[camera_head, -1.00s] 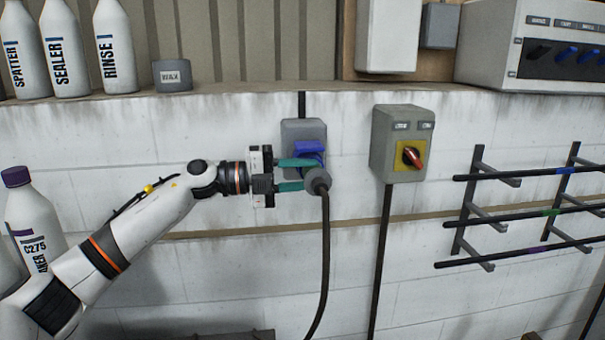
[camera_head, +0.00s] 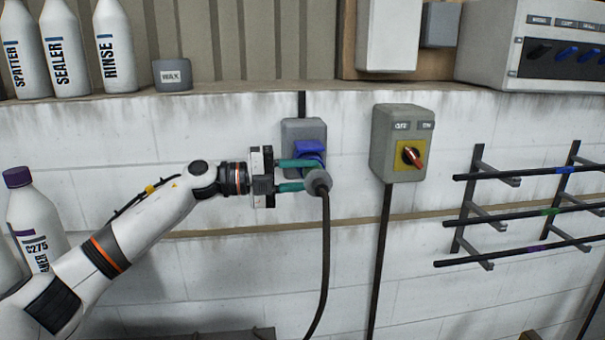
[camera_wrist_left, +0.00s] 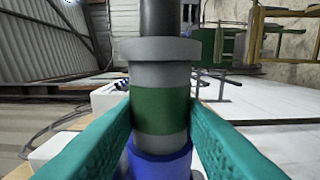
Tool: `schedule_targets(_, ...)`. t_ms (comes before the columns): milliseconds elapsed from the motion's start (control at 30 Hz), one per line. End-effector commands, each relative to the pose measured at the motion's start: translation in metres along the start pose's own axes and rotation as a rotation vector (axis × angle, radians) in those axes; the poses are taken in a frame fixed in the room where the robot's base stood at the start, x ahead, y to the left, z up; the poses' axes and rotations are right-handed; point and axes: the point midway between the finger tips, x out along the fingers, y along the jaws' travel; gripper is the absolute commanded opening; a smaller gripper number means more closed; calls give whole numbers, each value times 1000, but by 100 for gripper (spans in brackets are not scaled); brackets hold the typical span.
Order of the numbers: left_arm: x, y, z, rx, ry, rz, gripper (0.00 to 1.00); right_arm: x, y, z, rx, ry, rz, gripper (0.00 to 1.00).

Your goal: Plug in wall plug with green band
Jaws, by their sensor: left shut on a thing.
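The plug is a grey cylinder with a green band (camera_wrist_left: 160,110), seen large in the left wrist view. Its grey rear end (camera_head: 318,181) and black cable (camera_head: 326,255) show in the head view. My left gripper (camera_head: 306,175) is shut on the plug, its teal fingers on both sides. The wall socket (camera_head: 303,130) is a grey box with a blue lid (camera_head: 309,147) standing open. The plug is at the socket's front, and a blue ring (camera_wrist_left: 160,162) meets its front end in the wrist view. How deep it sits is hidden. My right gripper is not in view.
A grey switch box (camera_head: 397,150) with a red knob on a yellow plate is right of the socket. A rack of black bars (camera_head: 528,211) is further right. Bottles (camera_head: 115,45) and a grey block (camera_head: 172,75) stand on the ledge above.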

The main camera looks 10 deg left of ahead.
Motion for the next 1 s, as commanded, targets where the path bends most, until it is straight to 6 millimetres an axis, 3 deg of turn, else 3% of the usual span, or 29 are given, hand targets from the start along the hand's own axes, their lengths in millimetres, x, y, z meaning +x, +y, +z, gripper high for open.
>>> schedule_targets(1000, 0, 1, 1, 1, 1, 2, 0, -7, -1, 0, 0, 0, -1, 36)
